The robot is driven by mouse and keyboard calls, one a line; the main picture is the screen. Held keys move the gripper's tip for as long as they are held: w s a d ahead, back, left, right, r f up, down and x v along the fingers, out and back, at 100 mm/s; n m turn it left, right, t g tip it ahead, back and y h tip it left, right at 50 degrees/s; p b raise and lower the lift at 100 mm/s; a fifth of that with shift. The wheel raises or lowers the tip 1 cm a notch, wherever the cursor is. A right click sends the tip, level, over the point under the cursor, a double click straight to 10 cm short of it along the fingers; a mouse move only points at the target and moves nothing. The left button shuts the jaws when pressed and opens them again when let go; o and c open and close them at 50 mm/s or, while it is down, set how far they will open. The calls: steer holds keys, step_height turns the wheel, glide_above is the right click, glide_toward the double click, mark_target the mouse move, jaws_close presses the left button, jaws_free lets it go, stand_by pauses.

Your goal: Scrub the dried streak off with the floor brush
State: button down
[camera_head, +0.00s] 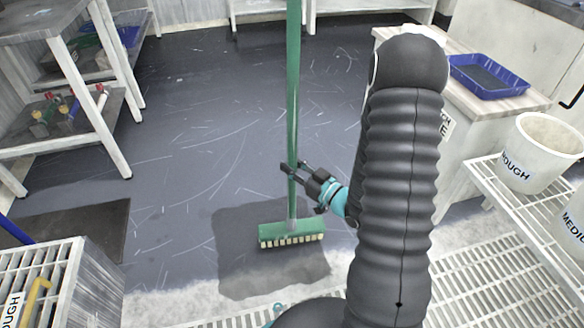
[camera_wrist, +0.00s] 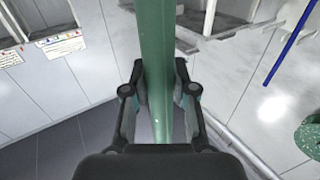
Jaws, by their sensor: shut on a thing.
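The floor brush has a long green handle (camera_head: 293,90) and a green head (camera_head: 291,231) with pale bristles. It stands upright in the head view, its bristles down on a darker grey floor patch (camera_head: 235,270). My gripper (camera_head: 291,172) is shut on the handle above the head. In the wrist view the handle (camera_wrist: 157,40) runs between the two fingers of my gripper (camera_wrist: 160,88). A pale, whitish dried streak (camera_head: 175,302) lies along the near floor. The dark patch cuts into its upper edge. My arm hides part of the floor to the right.
A white slatted rack (camera_head: 40,270) stands at lower left and a shelf unit (camera_head: 75,75) at upper left. A dark mat (camera_head: 85,225) lies on the left floor. A cabinet with a blue tray (camera_head: 487,75) and white tubs (camera_head: 540,152) are at right. The scratched middle floor is clear.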

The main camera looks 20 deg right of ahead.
mark_target(296, 155)
steer(key=shift+r+p, duration=1.3)
steer(key=shift+r, duration=1.3)
